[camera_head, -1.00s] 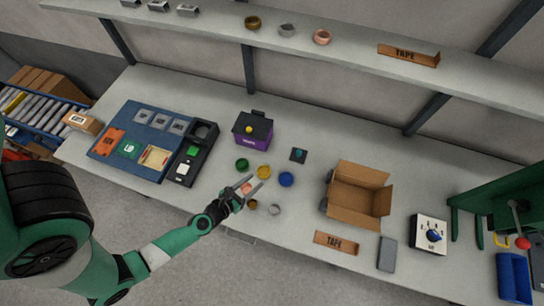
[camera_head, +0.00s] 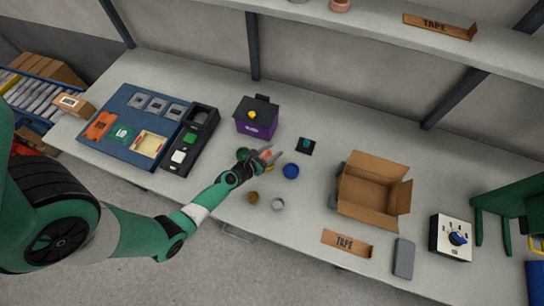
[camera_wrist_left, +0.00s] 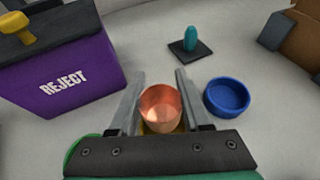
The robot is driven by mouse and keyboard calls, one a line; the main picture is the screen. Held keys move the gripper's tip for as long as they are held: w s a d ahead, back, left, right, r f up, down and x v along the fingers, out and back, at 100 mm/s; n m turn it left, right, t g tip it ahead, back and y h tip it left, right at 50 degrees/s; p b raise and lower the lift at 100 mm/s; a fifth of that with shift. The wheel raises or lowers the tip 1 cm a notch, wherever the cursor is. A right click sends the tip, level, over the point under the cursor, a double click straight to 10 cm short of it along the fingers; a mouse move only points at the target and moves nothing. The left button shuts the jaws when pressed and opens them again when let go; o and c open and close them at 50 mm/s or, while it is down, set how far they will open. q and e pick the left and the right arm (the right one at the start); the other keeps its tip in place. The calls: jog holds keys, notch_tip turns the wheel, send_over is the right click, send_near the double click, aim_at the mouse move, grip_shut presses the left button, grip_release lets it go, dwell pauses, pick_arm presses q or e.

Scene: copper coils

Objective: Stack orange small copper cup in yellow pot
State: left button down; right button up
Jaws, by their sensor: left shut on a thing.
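The small orange copper cup (camera_wrist_left: 160,104) is between the fingers of my left gripper (camera_wrist_left: 160,92), which is shut on it. In the head view the cup (camera_head: 265,155) is small and partly hidden by the fingers of my left gripper (camera_head: 271,153). The yellow pot (camera_wrist_left: 162,128) shows as a strip just below the cup in the left wrist view, mostly covered by cup and gripper. I cannot tell whether the cup touches the pot. My right gripper is out of view.
A blue pot (camera_head: 291,171) stands just right of the gripper, a green pot (camera_head: 242,154) just left. A purple reject bin (camera_head: 256,118) is behind. A brown ring (camera_head: 253,197) and a grey ring (camera_head: 278,205) lie in front. An open cardboard box (camera_head: 371,189) stands to the right.

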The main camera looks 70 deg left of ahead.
pick_arm(q)
jog(key=shift+s+f+b, duration=0.1)
jog(key=shift+f+b, duration=0.8)
jog(key=shift+f, duration=0.8)
jog(key=shift+c, duration=1.8)
grip_release()
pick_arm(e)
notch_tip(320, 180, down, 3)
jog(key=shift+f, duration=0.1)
pick_arm(q)
jog(key=shift+r, duration=0.15)
jog(key=shift+r+p, duration=0.35)
jog(key=shift+p, duration=0.15)
jog(key=p+v, duration=0.2)
jog(key=v, duration=1)
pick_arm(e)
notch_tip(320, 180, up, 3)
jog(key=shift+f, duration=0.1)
